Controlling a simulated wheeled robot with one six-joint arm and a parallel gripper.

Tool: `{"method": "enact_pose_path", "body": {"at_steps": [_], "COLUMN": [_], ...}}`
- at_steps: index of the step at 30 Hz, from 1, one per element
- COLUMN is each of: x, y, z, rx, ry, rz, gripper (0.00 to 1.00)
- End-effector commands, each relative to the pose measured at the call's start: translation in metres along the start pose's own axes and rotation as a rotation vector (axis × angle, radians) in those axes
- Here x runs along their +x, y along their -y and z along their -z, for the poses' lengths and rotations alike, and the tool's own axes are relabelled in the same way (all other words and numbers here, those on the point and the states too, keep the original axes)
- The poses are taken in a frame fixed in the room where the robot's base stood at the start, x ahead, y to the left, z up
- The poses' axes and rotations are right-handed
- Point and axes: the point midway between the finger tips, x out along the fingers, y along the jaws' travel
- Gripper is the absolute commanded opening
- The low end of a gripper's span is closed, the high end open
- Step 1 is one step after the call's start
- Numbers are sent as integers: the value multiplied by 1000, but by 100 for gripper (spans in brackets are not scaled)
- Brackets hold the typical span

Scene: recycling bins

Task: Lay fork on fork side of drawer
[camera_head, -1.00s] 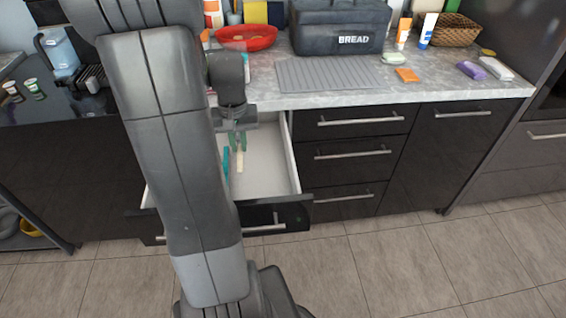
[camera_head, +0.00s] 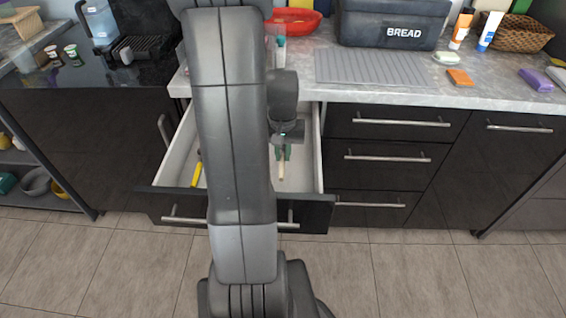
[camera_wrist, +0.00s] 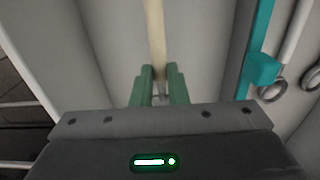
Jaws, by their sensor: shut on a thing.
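The open drawer (camera_head: 314,165) has a white inside and a dark front. My gripper (camera_head: 283,152) is inside or just above the drawer, near its right wall, with its green fingers shut on a thin cream handle (camera_head: 281,172), which seems to be the fork's. In the wrist view the handle (camera_wrist: 156,35) runs up from between the fingertips (camera_wrist: 158,88). The fork's tines are not visible, and I cannot tell whether it touches the drawer floor.
In the wrist view, a grey divider (camera_wrist: 239,55), a teal item (camera_wrist: 263,65) and metal rings (camera_wrist: 274,91) are to the right. A yellow item (camera_head: 197,172) lies in the drawer's left part. My arm hides the drawer's middle. The counter (camera_head: 465,92) is above.

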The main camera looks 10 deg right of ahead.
Motion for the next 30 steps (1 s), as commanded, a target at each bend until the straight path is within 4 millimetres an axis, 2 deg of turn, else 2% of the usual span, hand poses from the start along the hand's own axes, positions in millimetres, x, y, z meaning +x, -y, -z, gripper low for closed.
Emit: {"method": "enact_pose_path", "body": {"at_steps": [7,19,20,23,30], "x": [33,40,39,39,38], "y": [0,0,0,0,0], "z": [-1,0,0,0,0], "rx": [0,0,0,0,0], "ry": [4,1,0,1,1], "rz": [0,0,0,0,0], "gripper": [0,0,18,35,35]}}
